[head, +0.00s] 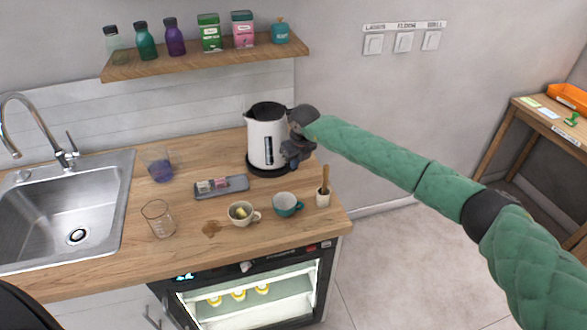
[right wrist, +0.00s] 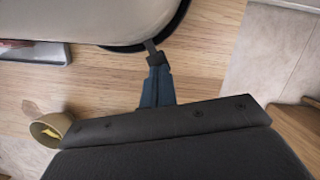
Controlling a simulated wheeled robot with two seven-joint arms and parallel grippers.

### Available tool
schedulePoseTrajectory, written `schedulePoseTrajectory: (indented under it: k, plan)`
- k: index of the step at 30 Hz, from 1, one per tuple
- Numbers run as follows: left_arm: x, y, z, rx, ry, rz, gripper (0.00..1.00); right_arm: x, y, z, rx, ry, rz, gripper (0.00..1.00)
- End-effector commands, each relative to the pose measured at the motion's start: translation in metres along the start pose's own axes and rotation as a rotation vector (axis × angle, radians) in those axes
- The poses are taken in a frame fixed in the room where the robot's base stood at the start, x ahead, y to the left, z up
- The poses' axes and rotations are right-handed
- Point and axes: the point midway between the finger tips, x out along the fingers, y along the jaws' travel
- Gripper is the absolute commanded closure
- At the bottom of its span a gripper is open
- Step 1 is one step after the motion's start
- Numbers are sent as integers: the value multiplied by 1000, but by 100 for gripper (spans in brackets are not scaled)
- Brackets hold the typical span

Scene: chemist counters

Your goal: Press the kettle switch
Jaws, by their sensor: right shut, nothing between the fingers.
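The white kettle (head: 262,145) with a black lid and handle stands upright on its dark base (head: 262,172) at the back right of the wooden counter. My right gripper (head: 287,160) is at the kettle's right side, low by its base. It is shut and holds nothing. In the right wrist view the closed fingers (right wrist: 153,56) reach to the edge of the dark base, under the pale kettle body (right wrist: 95,20). The switch cannot be made out; the gripper covers that side in the head view. I cannot tell if the fingertips touch it. My left gripper is not in view.
A grey tray (head: 234,190) lies left of the kettle. In front stand a cream cup (head: 239,218), a teal cup (head: 285,208) and a small pot with a stick (head: 323,198). Glass beakers and a sink (head: 40,215) are further left. A shelf (head: 200,65) hangs above.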

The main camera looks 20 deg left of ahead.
Motion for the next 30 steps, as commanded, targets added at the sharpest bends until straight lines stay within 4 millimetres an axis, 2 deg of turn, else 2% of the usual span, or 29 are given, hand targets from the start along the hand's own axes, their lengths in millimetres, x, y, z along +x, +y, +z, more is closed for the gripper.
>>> schedulePoseTrajectory:
  k: [5,7,14,20,30]
  plan:
    - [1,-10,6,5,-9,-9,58,0,0,0,0,0,0,100]
    - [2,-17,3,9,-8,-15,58,1,0,0,0,0,0,100]
    - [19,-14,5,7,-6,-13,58,18,0,-5,0,0,0,100]
    - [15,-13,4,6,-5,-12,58,13,0,-4,0,0,0,100]
    - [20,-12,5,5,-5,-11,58,-3,0,-30,0,-1,0,100]
